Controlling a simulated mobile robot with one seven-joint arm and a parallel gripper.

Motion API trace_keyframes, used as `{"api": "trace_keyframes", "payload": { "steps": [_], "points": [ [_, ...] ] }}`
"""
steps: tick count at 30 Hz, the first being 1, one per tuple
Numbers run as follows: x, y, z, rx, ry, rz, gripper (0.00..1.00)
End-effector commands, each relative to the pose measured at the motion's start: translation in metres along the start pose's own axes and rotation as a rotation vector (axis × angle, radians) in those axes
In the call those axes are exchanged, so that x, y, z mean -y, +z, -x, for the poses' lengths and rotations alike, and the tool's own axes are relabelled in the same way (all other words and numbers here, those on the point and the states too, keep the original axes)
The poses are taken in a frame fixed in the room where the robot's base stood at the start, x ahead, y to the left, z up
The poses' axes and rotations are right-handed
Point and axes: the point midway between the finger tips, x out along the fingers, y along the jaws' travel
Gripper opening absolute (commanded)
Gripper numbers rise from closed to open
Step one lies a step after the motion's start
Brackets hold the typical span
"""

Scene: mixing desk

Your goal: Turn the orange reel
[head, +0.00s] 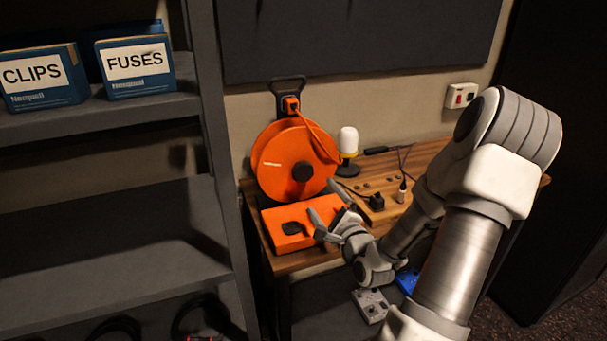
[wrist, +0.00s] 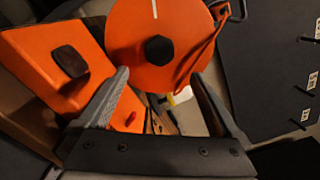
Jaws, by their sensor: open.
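The orange reel (head: 285,165) stands upright at the left end of the wooden desk, with a dark hub knob (head: 303,171) and a black handle above. An orange cable with a plug runs from its top down its right side. My gripper (head: 323,206) is in front of the reel, above the orange box (head: 291,240) at the desk's front. In the wrist view my gripper (wrist: 160,88) is open and empty. There the reel (wrist: 180,65) and its hub knob (wrist: 159,50) show beyond and between the fingertips, with a white mark near the reel's top. I see no contact.
A lamp with a white globe (head: 348,143) stands right of the reel. A wooden socket board (head: 378,206) with black plugs lies on the desk. Grey shelves (head: 222,150) stand close on the left. A wall switch (head: 461,96) is at the back right.

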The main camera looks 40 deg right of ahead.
Motion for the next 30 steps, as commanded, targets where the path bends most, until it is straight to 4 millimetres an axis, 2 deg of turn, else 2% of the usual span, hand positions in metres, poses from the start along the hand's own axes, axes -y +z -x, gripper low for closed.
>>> {"api": "trace_keyframes", "payload": {
  "steps": [1,9,15,21,30],
  "points": [
    [-0.001,0.001,-0.013,0.003,-0.001,0.000,1.00],
    [0.000,0.001,-0.072,0.002,-0.001,-0.002,1.00],
    [-0.001,0.001,-0.109,0.001,-0.001,-0.003,1.00],
    [-0.001,0.000,-0.130,0.000,0.001,-0.002,1.00],
    [-0.001,0.000,-0.135,-0.001,0.000,-0.003,1.00]
  ]
}}
